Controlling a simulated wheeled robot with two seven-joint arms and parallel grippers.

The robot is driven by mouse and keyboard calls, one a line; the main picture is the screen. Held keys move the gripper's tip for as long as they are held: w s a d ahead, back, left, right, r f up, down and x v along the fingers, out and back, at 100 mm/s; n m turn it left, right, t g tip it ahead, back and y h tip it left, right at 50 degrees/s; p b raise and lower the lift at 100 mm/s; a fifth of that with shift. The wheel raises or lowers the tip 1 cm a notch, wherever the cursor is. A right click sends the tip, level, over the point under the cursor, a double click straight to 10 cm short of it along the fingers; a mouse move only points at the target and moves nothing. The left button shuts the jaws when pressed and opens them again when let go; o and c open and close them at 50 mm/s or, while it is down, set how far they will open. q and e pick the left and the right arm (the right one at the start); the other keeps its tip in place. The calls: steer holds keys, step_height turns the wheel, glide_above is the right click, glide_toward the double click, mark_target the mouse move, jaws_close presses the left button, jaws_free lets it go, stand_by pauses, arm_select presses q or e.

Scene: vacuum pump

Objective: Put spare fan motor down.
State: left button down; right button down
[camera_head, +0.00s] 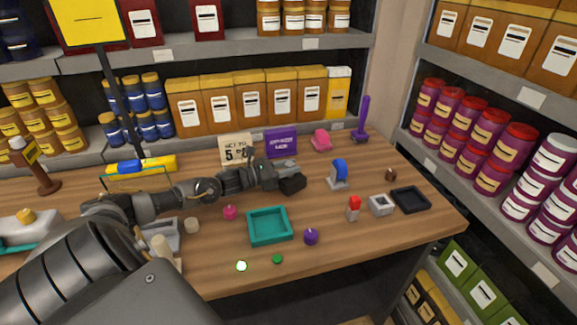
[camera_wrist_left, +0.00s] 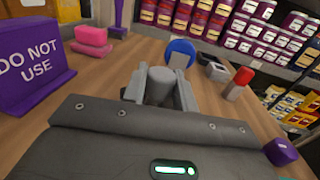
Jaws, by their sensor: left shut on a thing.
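My left gripper (camera_head: 290,184) reaches over the back middle of the wooden table. In the left wrist view its two fingers (camera_wrist_left: 160,92) are shut on a grey cylinder, which I take to be the spare fan motor (camera_wrist_left: 160,84). The cylinder sits between the fingers with its round top showing; its lower part is hidden. In the head view the gripper hides most of it. I cannot tell whether it touches the table. My right gripper is in neither view.
A purple "DO NOT USE" sign (camera_head: 281,143) and a pink block (camera_head: 321,140) stand behind the gripper. A blue-disc part (camera_head: 339,173) is to its right. A teal tray (camera_head: 250,237), purple knob (camera_head: 311,236), red-topped part (camera_head: 353,208) and black tray (camera_head: 423,206) lie nearer. Bare wood lies between.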

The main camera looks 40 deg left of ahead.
arm_select(q)
steer(key=c, duration=1.1)
jaws_free()
steer(key=shift+r, duration=0.1)
steer(key=b+v, duration=0.1)
steer(key=v, duration=0.9)
steer(key=shift+v, duration=0.95)
steer(key=shift+a, duration=0.1)
